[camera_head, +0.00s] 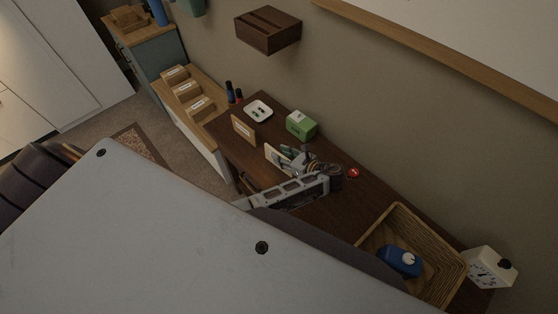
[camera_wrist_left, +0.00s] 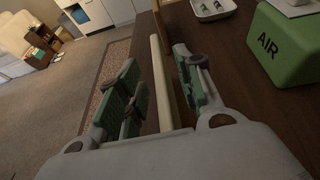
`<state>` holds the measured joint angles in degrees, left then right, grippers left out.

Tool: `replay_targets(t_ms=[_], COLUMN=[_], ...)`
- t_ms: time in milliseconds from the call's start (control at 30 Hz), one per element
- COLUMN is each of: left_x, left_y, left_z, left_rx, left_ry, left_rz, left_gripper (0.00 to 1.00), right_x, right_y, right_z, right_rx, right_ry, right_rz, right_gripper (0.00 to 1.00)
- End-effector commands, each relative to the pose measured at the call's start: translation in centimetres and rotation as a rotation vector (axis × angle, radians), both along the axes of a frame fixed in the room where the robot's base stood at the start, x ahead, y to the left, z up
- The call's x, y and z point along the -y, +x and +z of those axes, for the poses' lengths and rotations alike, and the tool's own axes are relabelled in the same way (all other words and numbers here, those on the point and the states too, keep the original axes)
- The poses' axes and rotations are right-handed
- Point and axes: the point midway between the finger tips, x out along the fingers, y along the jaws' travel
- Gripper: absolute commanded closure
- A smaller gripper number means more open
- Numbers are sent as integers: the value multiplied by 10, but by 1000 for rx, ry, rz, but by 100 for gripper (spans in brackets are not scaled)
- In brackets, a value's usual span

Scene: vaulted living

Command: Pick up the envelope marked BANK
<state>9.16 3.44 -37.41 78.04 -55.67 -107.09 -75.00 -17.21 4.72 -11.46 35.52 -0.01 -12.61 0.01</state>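A pale upright envelope (camera_head: 277,157) stands on the dark desk in the head view, partly hidden by my left gripper (camera_head: 292,160). No marking on it is readable, so I cannot tell if it says BANK. In the left wrist view a thin cream slab, which looks like this envelope seen edge-on (camera_wrist_left: 161,85), stands between the green-padded fingers of my left gripper (camera_wrist_left: 164,93). The fingers are apart, with gaps showing beside the slab. A tan upright piece (camera_head: 243,129) stands farther along the desk. My right gripper is not in view.
A green box marked AIR (camera_wrist_left: 284,43) and a white tray (camera_head: 258,111) stand near the wall. Labelled boxes (camera_head: 200,106) line the lower shelf at left.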

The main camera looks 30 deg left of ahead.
Motion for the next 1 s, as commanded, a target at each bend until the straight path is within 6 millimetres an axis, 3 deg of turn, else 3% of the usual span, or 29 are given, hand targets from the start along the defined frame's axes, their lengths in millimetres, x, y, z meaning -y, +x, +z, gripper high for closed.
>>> replay_targets(t_ms=[200,700,1000], left_x=[-16,-18,-18], left_y=[4,4,4], left_z=[-7,-8,-8], left_rx=[-2,0,0], left_ry=[-1,-1,-1], left_rz=[1,0,0], left_gripper=[64,64,100], right_x=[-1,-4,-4], right_y=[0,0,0], right_z=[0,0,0], right_rx=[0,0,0], right_ry=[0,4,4], right_rz=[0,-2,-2], right_gripper=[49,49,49])
